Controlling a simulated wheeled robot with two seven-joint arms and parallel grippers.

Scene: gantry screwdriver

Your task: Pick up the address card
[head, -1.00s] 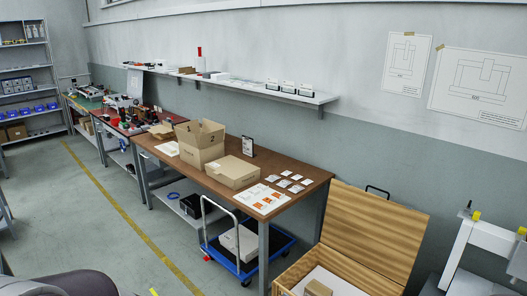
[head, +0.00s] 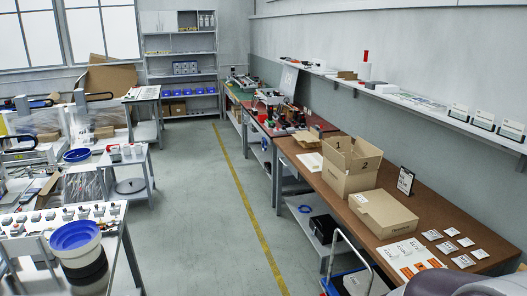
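The brown-topped table (head: 330,190) runs along the right wall. Several small white cards or packets (head: 463,261) lie near its front right end. A white sheet with orange marks (head: 408,257) lies beside them. A small upright card in a dark frame (head: 405,181) stands behind the closed cardboard box (head: 383,212). I cannot tell which of these is the address card, as the print is too small to read. Neither gripper is in view; a rounded grey part, likely mine, covers the table's front right corner.
An open cardboard box (head: 351,165) stands on the table. A blue cart (head: 346,284) is under its near end. A wall shelf (head: 425,108) hangs above. Left benches hold a blue-rimmed bucket (head: 75,238) and small parts. The floor aisle with its yellow line (head: 247,205) is clear.

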